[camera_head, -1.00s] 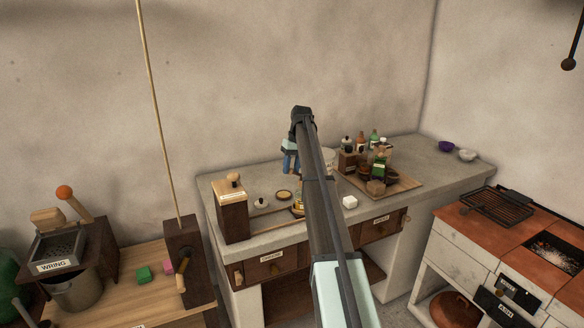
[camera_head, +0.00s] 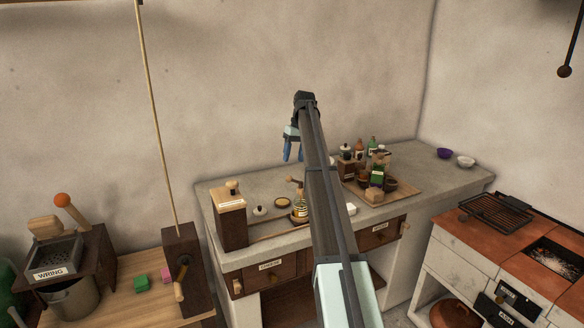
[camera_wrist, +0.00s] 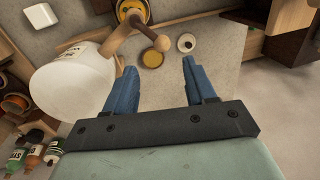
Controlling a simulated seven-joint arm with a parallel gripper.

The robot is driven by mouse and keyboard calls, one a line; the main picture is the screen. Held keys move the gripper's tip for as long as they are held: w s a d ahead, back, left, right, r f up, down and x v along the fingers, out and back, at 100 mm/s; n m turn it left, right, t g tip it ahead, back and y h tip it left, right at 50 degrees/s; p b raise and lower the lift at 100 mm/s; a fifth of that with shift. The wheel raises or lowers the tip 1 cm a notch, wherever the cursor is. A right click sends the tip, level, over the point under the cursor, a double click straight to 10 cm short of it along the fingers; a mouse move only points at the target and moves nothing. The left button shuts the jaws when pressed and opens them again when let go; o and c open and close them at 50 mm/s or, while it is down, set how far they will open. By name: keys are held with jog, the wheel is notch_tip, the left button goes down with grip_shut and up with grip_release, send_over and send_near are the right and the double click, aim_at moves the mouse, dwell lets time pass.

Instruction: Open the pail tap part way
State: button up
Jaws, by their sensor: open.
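The white pail (camera_wrist: 72,88) stands at the left in the wrist view, beside my left finger. The lever also shows just left of my arm in the head view (camera_head: 294,181). My arm hides the pail there. My gripper (camera_wrist: 157,66) is open with nothing between its blue fingers. In the head view it hangs above the counter (camera_head: 293,152), apart from the lever.
A tray (camera_head: 410,191) of bottles and jars is right of my arm. Bowls (camera_head: 466,162) sit at the far right.

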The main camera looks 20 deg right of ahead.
aim_at(299, 182)
jog(key=shift+d+r, duration=0.2)
jog(key=shift+r, duration=0.8)
jog(key=shift+d+r, duration=0.2)
jog(key=shift+r, duration=0.75)
jog(key=shift+s+f, duration=0.1)
jog(key=shift+c, duration=0.2)
